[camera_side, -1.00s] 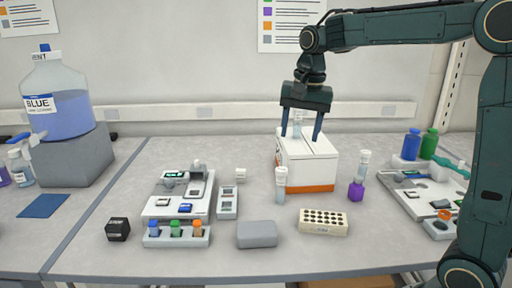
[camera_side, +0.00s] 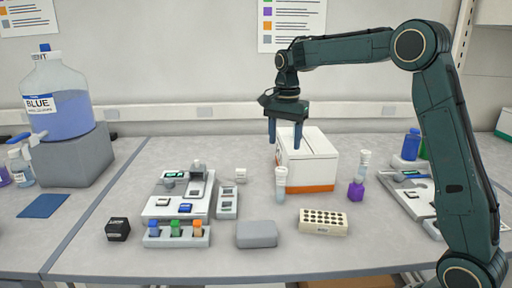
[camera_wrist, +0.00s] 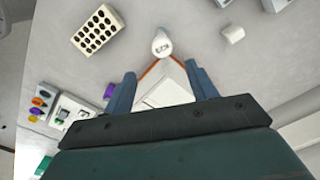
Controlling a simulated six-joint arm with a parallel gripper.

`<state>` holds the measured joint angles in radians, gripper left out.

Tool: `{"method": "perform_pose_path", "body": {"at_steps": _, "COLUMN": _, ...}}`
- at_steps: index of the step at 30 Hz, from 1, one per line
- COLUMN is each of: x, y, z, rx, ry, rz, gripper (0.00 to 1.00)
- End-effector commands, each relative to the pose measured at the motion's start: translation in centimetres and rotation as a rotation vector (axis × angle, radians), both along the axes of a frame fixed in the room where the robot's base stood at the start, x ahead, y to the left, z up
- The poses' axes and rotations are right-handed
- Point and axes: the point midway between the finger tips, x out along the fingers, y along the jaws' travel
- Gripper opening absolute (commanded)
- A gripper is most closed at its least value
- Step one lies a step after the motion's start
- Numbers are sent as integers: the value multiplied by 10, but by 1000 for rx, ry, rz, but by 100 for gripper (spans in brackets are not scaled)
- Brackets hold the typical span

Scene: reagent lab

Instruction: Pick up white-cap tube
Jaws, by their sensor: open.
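A clear tube with a white cap (camera_side: 281,182) stands upright on the bench, just in front of the white box with an orange base (camera_side: 311,186). In the wrist view the white cap (camera_wrist: 161,42) shows from above, ahead of my fingertips. My gripper (camera_side: 284,138) points down, open, with nothing seen between its fingers. It is above and behind the tube in the side view, by the box's left edge, and apart from the tube.
A cream rack with holes (camera_side: 323,222) and a grey block (camera_side: 256,234) lie in front. A small white block (camera_side: 240,175) and a grey device (camera_side: 180,194) stand left. Bench around the near tube is fairly clear.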

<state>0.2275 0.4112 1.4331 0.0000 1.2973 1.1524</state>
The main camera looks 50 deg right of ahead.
Motion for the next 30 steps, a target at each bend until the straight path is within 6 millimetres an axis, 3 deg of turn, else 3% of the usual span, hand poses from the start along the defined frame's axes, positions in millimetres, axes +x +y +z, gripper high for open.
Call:
{"method": "perform_pose_path", "body": {"at_steps": 9, "x": -1, "y": 1, "z": -47, "rx": 1, "ry": 4, "rz": 1, "gripper": 57}}
{"method": "perform_pose_path", "body": {"at_steps": 15, "x": 0, "y": 1, "z": -68, "rx": 1, "ry": 2, "rz": 1, "gripper": 57}}
{"method": "perform_pose_path", "body": {"at_steps": 30, "x": 1, "y": 2, "z": -85, "rx": 1, "ry": 2, "rz": 2, "gripper": 57}}
